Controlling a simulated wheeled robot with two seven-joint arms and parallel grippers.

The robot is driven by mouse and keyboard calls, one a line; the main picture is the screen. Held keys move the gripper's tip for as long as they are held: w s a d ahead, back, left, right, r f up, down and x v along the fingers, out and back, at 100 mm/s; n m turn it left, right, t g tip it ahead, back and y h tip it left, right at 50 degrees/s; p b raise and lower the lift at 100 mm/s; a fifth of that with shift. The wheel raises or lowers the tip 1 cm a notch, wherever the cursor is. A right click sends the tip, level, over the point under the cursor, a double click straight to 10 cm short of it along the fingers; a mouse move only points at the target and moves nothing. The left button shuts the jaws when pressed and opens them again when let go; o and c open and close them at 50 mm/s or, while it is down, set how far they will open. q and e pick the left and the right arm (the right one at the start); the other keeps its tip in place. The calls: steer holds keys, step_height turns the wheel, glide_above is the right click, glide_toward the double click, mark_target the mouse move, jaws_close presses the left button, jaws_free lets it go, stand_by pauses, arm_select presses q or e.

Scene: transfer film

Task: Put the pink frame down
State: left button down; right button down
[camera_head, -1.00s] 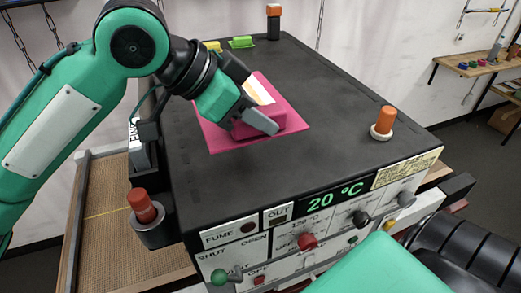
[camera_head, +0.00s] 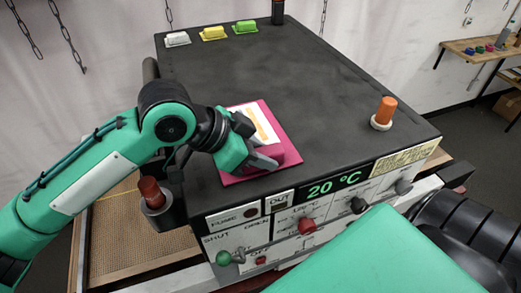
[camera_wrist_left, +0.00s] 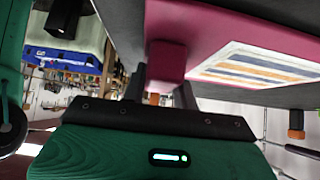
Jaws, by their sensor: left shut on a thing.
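The pink frame (camera_head: 284,151) is a flat magenta plate with a raised block. A white and orange sheet shows on it. It is over the front left part of the black machine top (camera_head: 310,85); I cannot tell whether it touches it. My left gripper (camera_head: 262,155) is shut on the frame's block and hides part of it. In the left wrist view the block (camera_wrist_left: 167,62) sits between the two fingers (camera_wrist_left: 163,88), and the striped sheet (camera_wrist_left: 255,65) shows beside it. My right gripper is out of view.
White (camera_head: 178,39), yellow (camera_head: 214,33) and green (camera_head: 245,27) blocks stand along the back left edge. The front panel (camera_head: 330,200) reads 20 °C. The top's middle is clear.

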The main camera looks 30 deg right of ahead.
arm_select(q)
steer(key=shift+f, duration=0.15)
steer(key=c, duration=1.2)
jaws_free()
steer(key=shift+c, duration=0.2)
steer(key=shift+o, duration=0.8)
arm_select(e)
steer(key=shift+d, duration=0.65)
arm_select(q)
steer(key=b+v, duration=0.3)
steer(key=v, duration=0.9)
steer(key=shift+r+b, duration=0.2)
steer(key=shift+b, duration=0.1)
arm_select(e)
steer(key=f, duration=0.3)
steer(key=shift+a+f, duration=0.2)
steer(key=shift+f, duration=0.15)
arm_select(q)
steer(key=shift+w, duration=0.1)
